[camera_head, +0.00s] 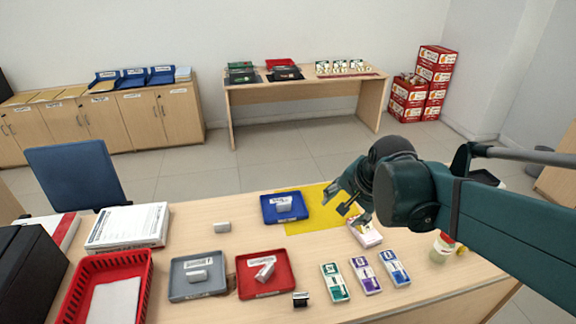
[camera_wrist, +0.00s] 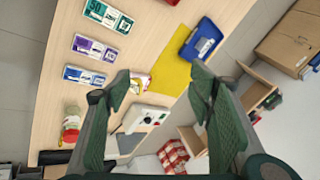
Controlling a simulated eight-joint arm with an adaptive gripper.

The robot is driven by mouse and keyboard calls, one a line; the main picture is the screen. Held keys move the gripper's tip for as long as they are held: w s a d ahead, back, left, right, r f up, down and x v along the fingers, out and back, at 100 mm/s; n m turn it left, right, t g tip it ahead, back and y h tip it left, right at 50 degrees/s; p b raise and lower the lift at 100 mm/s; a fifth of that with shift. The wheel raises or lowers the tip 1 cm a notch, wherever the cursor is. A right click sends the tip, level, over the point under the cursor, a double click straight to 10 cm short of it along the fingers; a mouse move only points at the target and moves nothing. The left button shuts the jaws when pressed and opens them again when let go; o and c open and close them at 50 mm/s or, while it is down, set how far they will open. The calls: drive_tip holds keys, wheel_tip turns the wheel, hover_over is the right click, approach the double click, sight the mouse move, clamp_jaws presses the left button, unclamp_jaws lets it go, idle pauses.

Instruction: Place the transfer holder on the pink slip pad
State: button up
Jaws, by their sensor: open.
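A pale pad with pinkish edges (camera_head: 366,236), probably the pink slip pad, lies just below my gripper (camera_head: 347,205), partly hidden by it. In the wrist view, the pad (camera_wrist: 140,84) shows partly behind the left finger. My gripper (camera_wrist: 163,82) is open, fingers wide apart, above the counter, with nothing between them. I cannot tell which thing is the transfer holder.
A yellow mat (camera_head: 297,228) lies beside the blue tray. Teal (camera_head: 334,283), purple (camera_head: 365,275) and blue (camera_head: 394,268) pads line the front right. A jar (camera_head: 443,247) stands right of them. A small black-and-white item (camera_head: 301,299) sits near the front edge.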

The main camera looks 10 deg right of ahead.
drive_tip(key=s+a+r+n+t, duration=0.1)
drive_tip(key=s+a+n, duration=0.6)
drive_tip(key=s+n, duration=0.4)
drive_tip(key=shift+s+a+r+n+t, duration=0.15)
drive_tip(key=shift+s+r+n+t, duration=0.1)
drive_tip(key=shift+n+t, duration=0.05)
